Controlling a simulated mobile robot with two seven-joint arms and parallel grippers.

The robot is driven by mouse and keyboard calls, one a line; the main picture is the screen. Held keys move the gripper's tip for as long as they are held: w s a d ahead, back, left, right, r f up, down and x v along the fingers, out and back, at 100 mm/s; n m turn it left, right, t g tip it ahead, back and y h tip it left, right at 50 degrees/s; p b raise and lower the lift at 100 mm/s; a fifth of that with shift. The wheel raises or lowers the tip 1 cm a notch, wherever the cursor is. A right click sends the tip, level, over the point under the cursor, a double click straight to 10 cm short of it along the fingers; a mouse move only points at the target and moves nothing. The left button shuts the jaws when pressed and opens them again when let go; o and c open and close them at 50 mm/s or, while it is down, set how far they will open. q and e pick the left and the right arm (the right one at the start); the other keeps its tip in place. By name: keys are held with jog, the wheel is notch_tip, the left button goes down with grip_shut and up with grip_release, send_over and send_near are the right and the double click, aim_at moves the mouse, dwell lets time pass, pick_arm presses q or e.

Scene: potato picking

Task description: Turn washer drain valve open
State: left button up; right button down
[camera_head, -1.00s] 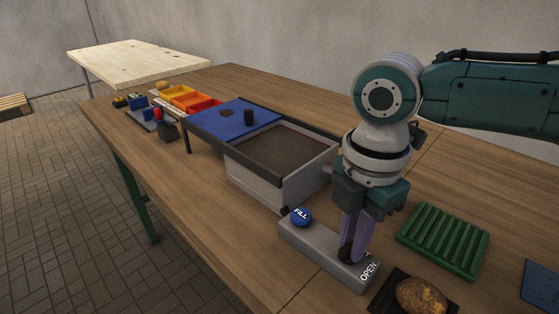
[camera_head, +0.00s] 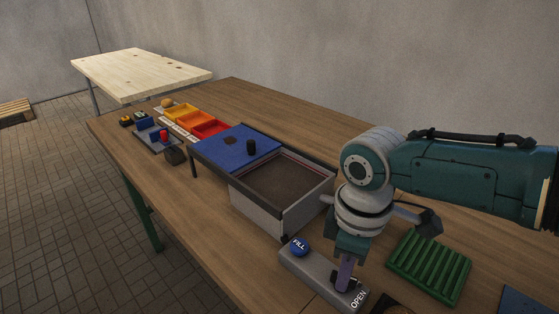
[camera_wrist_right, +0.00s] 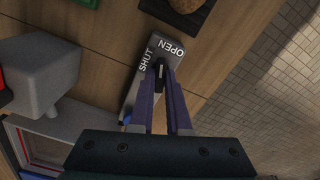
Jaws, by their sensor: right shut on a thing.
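The drain valve's black handle (camera_wrist_right: 161,70) stands on a grey control block (camera_wrist_right: 136,85), which also shows in the head view (camera_head: 308,272). In the right wrist view the words SHUT and OPEN are beside the handle. It lies between my right gripper's purple fingers (camera_wrist_right: 162,74), which are shut on it. In the head view the right gripper (camera_head: 344,286) is low over the block, near the OPEN word, and its fingers partly hide the handle. The washer, a grey open-topped tub with a brown inside (camera_head: 258,213), stands behind the block. My left gripper is out of view.
A blue FILL button (camera_head: 299,246) is on the block's left end. A green ribbed rack (camera_head: 428,268) lies right of my arm. A blue-topped stand (camera_head: 232,148) adjoins the washer. Red and orange bins (camera_head: 208,129) are further back. The table's front edge is near the block.

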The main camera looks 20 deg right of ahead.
jog(key=shift+m+p, duration=0.65)
jog(key=shift+m, duration=1.35)
jog(key=c, duration=0.9)
grip_release()
notch_tip(320, 180, up, 10)
jog(key=p, duration=0.4)
